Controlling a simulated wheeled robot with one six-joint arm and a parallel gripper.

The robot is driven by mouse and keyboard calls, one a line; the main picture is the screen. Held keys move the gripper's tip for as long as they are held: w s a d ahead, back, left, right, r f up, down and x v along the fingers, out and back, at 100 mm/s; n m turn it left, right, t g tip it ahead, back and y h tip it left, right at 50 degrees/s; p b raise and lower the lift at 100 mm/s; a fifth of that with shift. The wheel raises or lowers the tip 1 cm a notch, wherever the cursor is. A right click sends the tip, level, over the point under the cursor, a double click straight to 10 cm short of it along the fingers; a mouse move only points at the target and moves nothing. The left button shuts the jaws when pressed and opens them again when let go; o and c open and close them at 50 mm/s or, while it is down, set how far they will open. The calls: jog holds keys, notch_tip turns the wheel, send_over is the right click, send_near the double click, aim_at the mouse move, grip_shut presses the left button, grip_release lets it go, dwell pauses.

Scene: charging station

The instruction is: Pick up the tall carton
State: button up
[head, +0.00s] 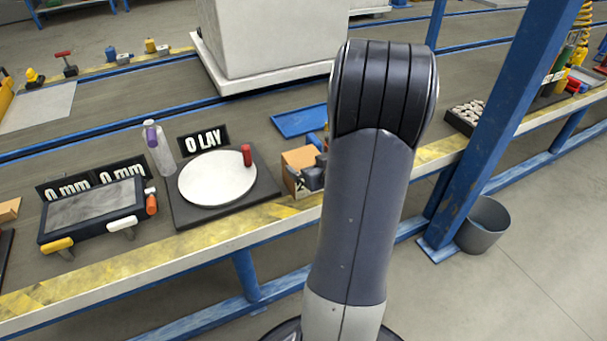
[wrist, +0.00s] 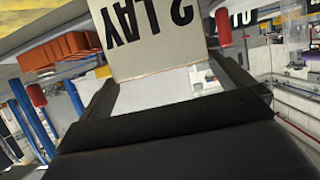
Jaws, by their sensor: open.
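A tan carton (head: 298,160) stands on the bench's front edge, left of my arm, and its right side is partly hidden. Dark parts of my gripper (head: 314,178) show at the carton's right side. In the wrist view, a cream panel (wrist: 150,55) with upside-down "2 LAY" lettering, apparently the carton's face, fills the space beyond the fingers. My gripper (wrist: 165,75) is open, with one dark finger on each side of the panel's lower end. I cannot tell whether they touch it.
A blue tray (head: 299,121) lies behind. A blue post (head: 500,125) and grey bin (head: 483,225) are right.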

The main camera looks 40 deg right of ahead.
aim_at(306, 160)
jog(key=b+x, duration=0.1)
jog(key=x, duration=0.4)
jog(key=shift+a+b, duration=0.15)
jog(key=shift+b, duration=0.25)
jog(key=shift+r, duration=0.1)
jog(key=c, duration=0.9)
jog(key=shift+c, duration=0.2)
jog(key=shift+r, duration=0.15)
